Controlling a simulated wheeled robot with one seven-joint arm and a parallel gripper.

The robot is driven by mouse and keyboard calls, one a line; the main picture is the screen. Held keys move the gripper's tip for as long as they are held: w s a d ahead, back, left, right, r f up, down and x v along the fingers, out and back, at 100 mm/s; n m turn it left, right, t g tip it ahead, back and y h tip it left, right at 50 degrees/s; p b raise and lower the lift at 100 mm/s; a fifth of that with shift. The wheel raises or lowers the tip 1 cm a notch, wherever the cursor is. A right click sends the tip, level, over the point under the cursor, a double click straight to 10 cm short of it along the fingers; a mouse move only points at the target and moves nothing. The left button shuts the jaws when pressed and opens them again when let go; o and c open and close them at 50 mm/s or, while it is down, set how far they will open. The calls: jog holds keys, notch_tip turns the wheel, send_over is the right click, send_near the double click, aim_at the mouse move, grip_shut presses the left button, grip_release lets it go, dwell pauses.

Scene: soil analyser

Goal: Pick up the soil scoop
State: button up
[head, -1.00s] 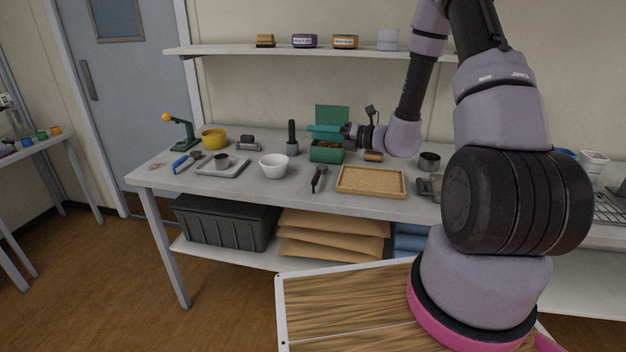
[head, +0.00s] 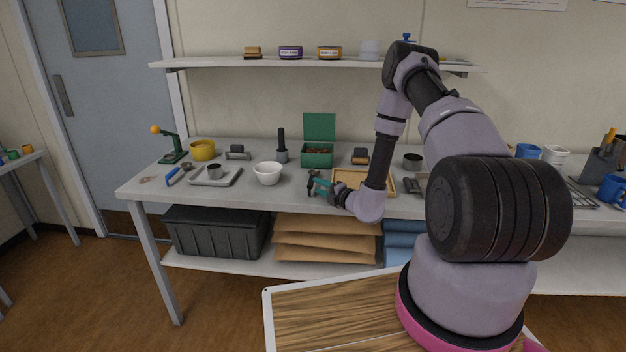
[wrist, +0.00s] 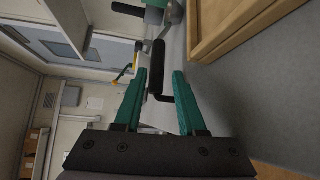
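A black-handled tool, which looks like the soil scoop (head: 311,184), lies on the bench between the white bowl and the wooden tray. My gripper (head: 321,187) is right at it in the head view and partly covers it. In the wrist view my gripper (wrist: 158,77) has its two teal fingers apart. The scoop's black handle (wrist: 156,62) shows in the gap between the fingertips, with a thin bent rod at its near end. No finger clearly touches the handle. The scoop's head is not clearly visible.
The wooden tray (head: 337,172) is close beside my gripper, and its rim (wrist: 205,38) looms in the wrist view. A white bowl (head: 268,174) stands to the left. A green box (head: 317,157) stands behind. A shelf (head: 225,63) spans above the bench.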

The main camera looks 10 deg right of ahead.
aim_at(311, 180)
jog(key=x, duration=0.5)
jog(key=shift+a+r, duration=0.15)
jog(key=shift+a, duration=0.05)
grip_shut()
